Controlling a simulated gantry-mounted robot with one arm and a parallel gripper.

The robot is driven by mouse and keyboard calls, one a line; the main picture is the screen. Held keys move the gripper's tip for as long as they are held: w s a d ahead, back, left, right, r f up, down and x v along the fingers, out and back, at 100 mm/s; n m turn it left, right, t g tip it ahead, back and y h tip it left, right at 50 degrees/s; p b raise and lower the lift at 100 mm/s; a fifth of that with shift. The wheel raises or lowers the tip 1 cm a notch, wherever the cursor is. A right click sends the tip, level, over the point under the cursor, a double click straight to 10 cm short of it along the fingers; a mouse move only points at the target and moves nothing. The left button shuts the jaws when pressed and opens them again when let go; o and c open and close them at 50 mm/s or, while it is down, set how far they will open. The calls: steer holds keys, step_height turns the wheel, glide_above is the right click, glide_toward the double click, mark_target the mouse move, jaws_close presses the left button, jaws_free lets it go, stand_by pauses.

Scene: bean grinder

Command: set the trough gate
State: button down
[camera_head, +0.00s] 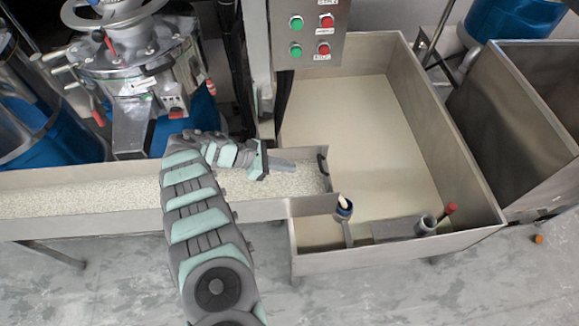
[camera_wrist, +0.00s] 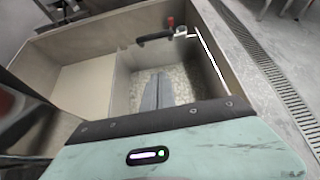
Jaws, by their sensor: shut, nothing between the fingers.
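The trough (camera_head: 110,222) runs in from the left, with a layer of small pale grains along its floor. At its right end is an upright metal gate plate (camera_head: 327,182) with a dark handle (camera_head: 322,164) at its top. A dark handle also shows past my fingertips in the wrist view (camera_wrist: 155,38). My gripper (camera_head: 294,167) is over the grain, a little left of the gate. Its fingers (camera_wrist: 158,76) are together and empty, apart from the handle. How far the gate is lowered is hard to tell.
A large tan-floored bin (camera_head: 365,125) lies beyond the trough end. A button panel (camera_head: 310,33) on a post stands behind. A grinder machine (camera_head: 135,70) is at upper left.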

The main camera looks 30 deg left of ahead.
steer(key=b+x, duration=0.1)
steer(key=x, duration=0.7)
step_height(320, 180, up, 4)
steer(key=shift+d+p, duration=0.15)
steer(key=shift+p, duration=0.75)
steer(key=shift+w, duration=0.1)
steer(key=shift+r, duration=1.2)
steer(key=b, duration=0.2)
glide_toward(325, 168)
steer(key=s+a, duration=0.4)
steer(key=shift+a+r, duration=0.2)
steer(key=shift+a, duration=0.05)
